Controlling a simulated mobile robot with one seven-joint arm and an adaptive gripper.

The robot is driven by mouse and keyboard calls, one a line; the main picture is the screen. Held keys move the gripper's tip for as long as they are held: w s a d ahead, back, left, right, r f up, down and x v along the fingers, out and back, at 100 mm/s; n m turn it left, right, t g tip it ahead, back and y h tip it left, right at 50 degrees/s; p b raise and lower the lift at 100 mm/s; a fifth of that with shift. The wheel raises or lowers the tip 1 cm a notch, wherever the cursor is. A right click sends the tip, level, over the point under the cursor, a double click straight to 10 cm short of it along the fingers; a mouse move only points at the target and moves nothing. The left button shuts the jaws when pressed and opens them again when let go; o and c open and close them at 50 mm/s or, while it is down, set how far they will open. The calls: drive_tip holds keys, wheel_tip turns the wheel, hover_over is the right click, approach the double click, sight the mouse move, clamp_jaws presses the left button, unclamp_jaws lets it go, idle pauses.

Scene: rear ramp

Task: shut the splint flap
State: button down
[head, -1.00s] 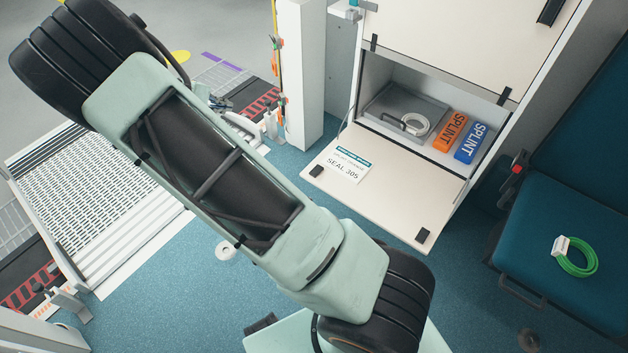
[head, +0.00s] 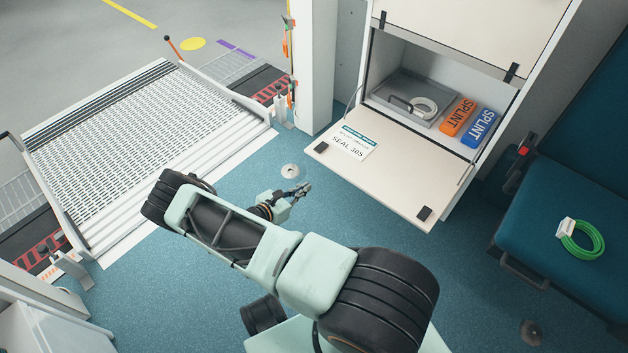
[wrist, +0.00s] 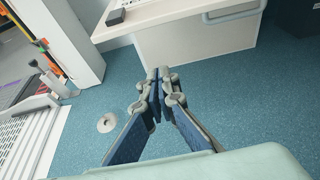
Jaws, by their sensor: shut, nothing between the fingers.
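The splint flap (head: 397,178) is a cream panel hinged at the bottom of the cabinet opening. The compartment holds an orange splint (head: 458,117), a blue splint (head: 478,128) and a grey tray (head: 427,103) with a white coil. My gripper (head: 304,189) is shut and empty, left of the flap and apart from it; in the wrist view its fingertips (wrist: 158,74) meet over the floor.
A teal seat (head: 560,215) with a green coil (head: 580,240) stands at the right. A white post (head: 315,65) rises left of the cabinet. The ramp (head: 140,145) lies at the left. Blue floor is clear in front of the flap.

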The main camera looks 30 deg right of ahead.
drive_tip(key=b+x, duration=0.3)
drive_tip(key=x, duration=0.7)
drive_tip(key=shift+s+a+r, duration=0.1)
drive_tip(key=shift+r, duration=0.95)
drive_tip(key=shift+a+r, duration=0.1)
drive_tip(key=shift+r, duration=0.95)
drive_tip(key=shift+r+p, duration=0.15)
drive_tip(key=shift+p, duration=0.15)
